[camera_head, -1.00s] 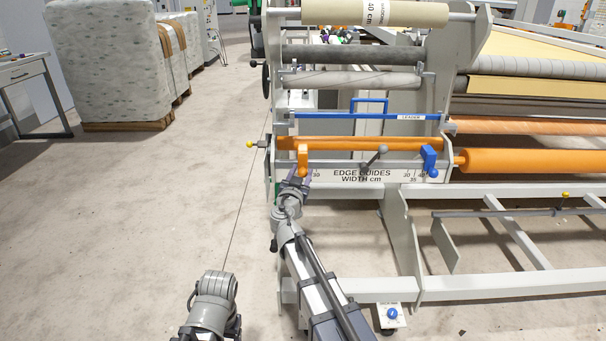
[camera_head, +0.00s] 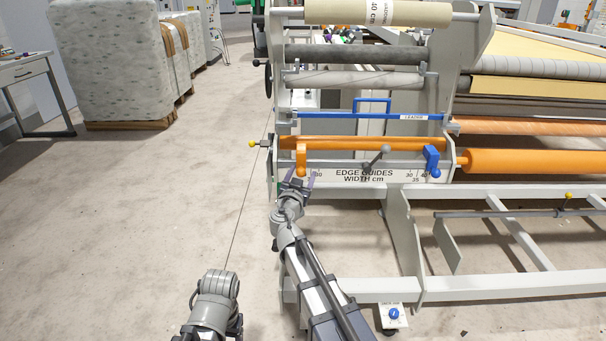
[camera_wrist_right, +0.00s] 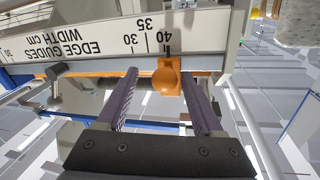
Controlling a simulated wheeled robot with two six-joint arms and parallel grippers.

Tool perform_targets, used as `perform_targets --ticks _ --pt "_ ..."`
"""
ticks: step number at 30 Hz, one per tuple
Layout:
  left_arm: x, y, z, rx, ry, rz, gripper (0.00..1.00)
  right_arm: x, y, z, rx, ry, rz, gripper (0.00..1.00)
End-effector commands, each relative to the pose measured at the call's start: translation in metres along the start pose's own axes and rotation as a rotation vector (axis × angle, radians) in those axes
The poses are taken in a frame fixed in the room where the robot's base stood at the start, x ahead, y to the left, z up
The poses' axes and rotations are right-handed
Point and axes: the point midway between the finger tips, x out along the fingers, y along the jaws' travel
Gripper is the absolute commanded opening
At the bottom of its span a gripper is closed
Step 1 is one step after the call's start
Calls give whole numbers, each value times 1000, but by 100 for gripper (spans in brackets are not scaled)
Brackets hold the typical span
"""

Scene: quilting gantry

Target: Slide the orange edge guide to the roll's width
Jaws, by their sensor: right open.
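The orange edge guide (camera_head: 301,158) hangs on the rail at the left part of the gantry. In the right wrist view its round orange knob (camera_wrist_right: 166,80) sits between my fingers, close to the right-hand finger and with a gap to the other; contact cannot be told. The guide stands by the 40 mark of the width scale (camera_wrist_right: 105,38), which is upside down there. My right gripper (camera_head: 297,177) is open around the knob; it also shows in the wrist view (camera_wrist_right: 160,103). A cream roll (camera_head: 410,13) labelled 40 cm lies on top. My left gripper is not visible.
A blue guide (camera_head: 432,160) stands at the right end of the same rail. A grey-knobbed lever (camera_head: 376,158) sits between the guides. A blue bar (camera_head: 350,116) runs above the orange roller (camera_head: 365,143).

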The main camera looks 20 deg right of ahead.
Motion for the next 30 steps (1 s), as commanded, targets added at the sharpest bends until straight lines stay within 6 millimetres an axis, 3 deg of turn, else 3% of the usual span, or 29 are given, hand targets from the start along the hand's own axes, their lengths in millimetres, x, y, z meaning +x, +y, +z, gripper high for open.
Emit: perform_targets --ticks 6,12,30 --pt "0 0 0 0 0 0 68 -39 2 0 1 -1 -1 68" --pt "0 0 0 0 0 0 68 -66 2 0 2 -1 -1 68" --pt "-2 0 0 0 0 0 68 -66 -6 -1 0 0 0 68"
